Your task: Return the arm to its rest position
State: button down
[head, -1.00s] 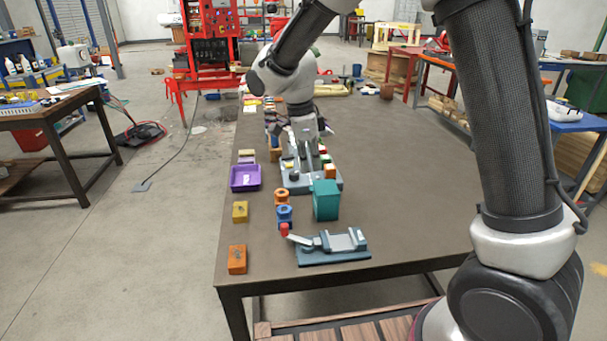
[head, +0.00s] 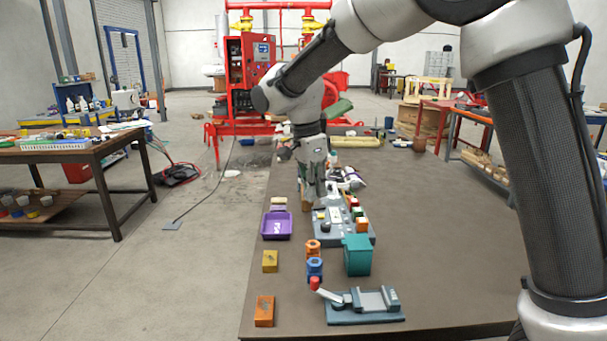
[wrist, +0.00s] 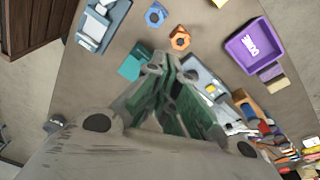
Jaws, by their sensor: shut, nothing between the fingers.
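My gripper (head: 320,190) points down over the dark table, near a grey panel (head: 328,234) with coloured blocks on it. In the wrist view, my gripper (wrist: 165,62) has its two green-grey fingers brought together at the tips. Nothing shows between them. The grey panel (wrist: 199,74) lies partly hidden behind the fingers there. My arm reaches out from the right of the head view and bends down to the gripper, held out over the table. Whether the fingertips touch the panel cannot be told.
A teal block (head: 357,256), a grey vise-like fixture (head: 365,306) with a red-knobbed lever, blue (head: 314,268) and orange nuts (head: 313,248), and a purple tray (head: 277,225) stand near the gripper. The table's right half (head: 440,240) is mostly clear.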

jog(key=s+d+r+n+t, duration=0.2)
jog(key=s+d+n, duration=0.4)
jog(key=s+d, duration=0.7)
jog(key=s+d+r+n+t+y, duration=0.1)
jog(key=s+d+r+n+t, duration=0.1)
jog(key=s+d+r+n, duration=0.2)
jog(key=s+d+n, duration=0.1)
jog(key=s+d, duration=0.3)
jog(key=d, duration=0.3)
jog(key=s+d+n, duration=0.2)
jog(key=s+d, duration=0.2)
jog(key=d, duration=0.3)
jog(key=shift+s+r+y, duration=0.15)
jog(key=shift+s+y, duration=0.15)
jog(key=shift+s, duration=0.05)
